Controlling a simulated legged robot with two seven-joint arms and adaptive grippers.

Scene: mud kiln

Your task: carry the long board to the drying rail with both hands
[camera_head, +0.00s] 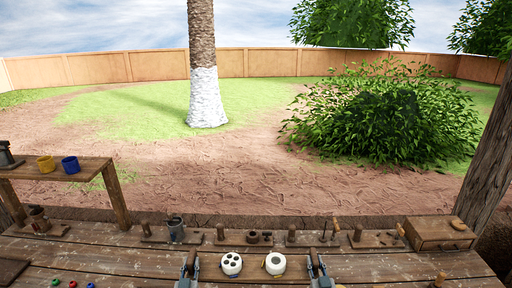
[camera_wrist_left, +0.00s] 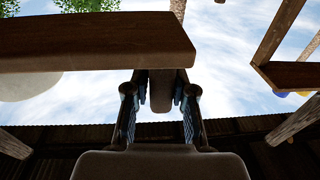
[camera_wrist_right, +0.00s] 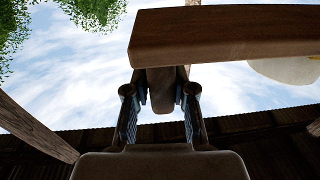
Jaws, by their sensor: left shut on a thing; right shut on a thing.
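The long board (camera_wrist_left: 90,45) is dark wood and fills the upper part of the left wrist view. It also shows in the right wrist view (camera_wrist_right: 230,35). My left gripper (camera_head: 188,266) is shut on a brown grip piece (camera_wrist_left: 161,92) at one end. My right gripper (camera_head: 317,267) is shut on a like piece (camera_wrist_right: 161,92) at the other end. A white pot with several holes (camera_head: 231,263) and a white ring-shaped pot (camera_head: 275,262) stand between my grippers, seemingly on the board. I cannot tell the board's height above the bench. I cannot make out the drying rail for sure.
The wooden workbench (camera_head: 130,258) spans the front, with several peg blocks, a metal cup (camera_head: 176,230) and a wooden box (camera_head: 439,232) along its back edge. A post stands at right.

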